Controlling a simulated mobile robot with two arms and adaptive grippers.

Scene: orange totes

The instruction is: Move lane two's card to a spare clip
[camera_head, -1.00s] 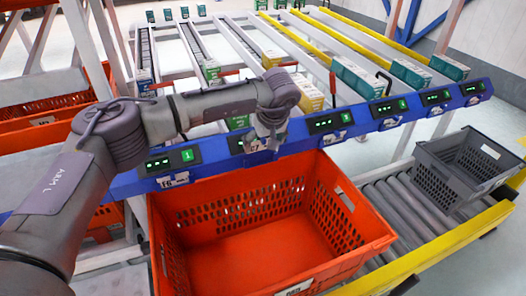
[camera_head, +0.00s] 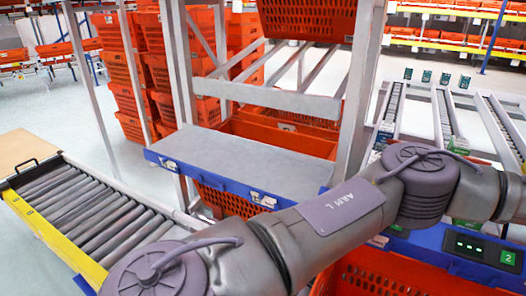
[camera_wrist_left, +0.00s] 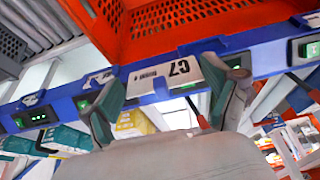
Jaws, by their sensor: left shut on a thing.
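The white card marked C7 (camera_wrist_left: 180,70) is between the fingers of my left gripper (camera_wrist_left: 164,76) in the left wrist view. The gripper is shut on it. The card lies in front of the blue beam (camera_wrist_left: 64,101); I cannot tell whether it still touches its clip. In the head view my left arm crosses the lower right, and its gripper is out of frame. A blue shelf edge (camera_head: 215,183) at centre left carries small pale clips or holders (camera_head: 262,199), too small to tell whether they are empty. My right gripper is not in view.
A lane display with a green 2 button (camera_head: 484,251) is at the lower right. A roller conveyor (camera_head: 85,210) with yellow edging lies at left. Orange totes (camera_head: 135,75) stack behind. A grey shelf top (camera_head: 240,158) is bare. Grey posts (camera_head: 357,85) stand beside the arm.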

